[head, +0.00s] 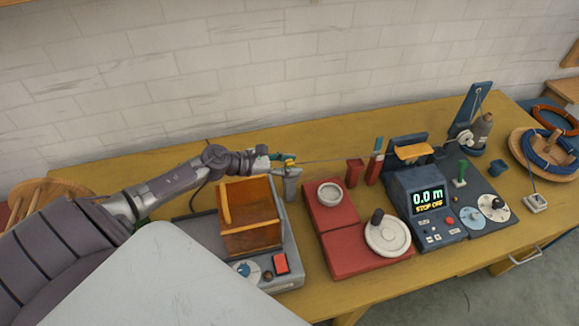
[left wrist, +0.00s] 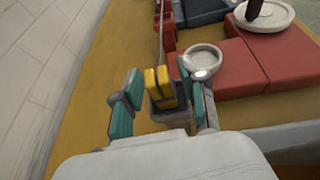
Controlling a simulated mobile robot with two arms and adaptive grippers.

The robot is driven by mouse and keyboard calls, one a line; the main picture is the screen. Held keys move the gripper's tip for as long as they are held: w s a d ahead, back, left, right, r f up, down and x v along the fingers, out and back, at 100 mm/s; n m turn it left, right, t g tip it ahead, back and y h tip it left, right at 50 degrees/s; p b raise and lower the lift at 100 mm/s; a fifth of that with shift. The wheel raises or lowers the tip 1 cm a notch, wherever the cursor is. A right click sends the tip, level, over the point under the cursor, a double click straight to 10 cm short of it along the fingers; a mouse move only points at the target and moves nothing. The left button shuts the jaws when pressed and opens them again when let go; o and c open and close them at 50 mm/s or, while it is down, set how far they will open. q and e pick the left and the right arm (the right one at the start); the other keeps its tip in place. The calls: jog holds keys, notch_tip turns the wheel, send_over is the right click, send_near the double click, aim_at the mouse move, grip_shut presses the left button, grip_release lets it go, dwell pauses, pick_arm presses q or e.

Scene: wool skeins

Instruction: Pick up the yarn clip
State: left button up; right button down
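The yarn clip, a small yellow two-part piece (left wrist: 158,86), sits on a grey post (left wrist: 166,112) in the left wrist view. It also shows in the head view as a small yellow spot (head: 289,161) atop the grey post (head: 291,183). My left gripper (left wrist: 158,92) has its teal-padded fingers spread on either side of the clip. A gap shows at the left finger; whether the right finger touches is hard to tell. In the head view the left gripper (head: 272,159) is at the clip, small and partly blended with it. My right gripper is not in view.
An orange-brown open box (head: 250,222) on a grey base stands in front of my left arm. Red blocks with a white bowl (head: 330,194) and a white hand wheel (head: 387,236) lie to the right. A thin strand (head: 335,160) runs right from the clip toward the counter (head: 428,205).

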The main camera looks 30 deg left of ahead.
pick_arm(q)
jog(key=c, duration=0.6)
jog(key=shift+r, duration=0.1)
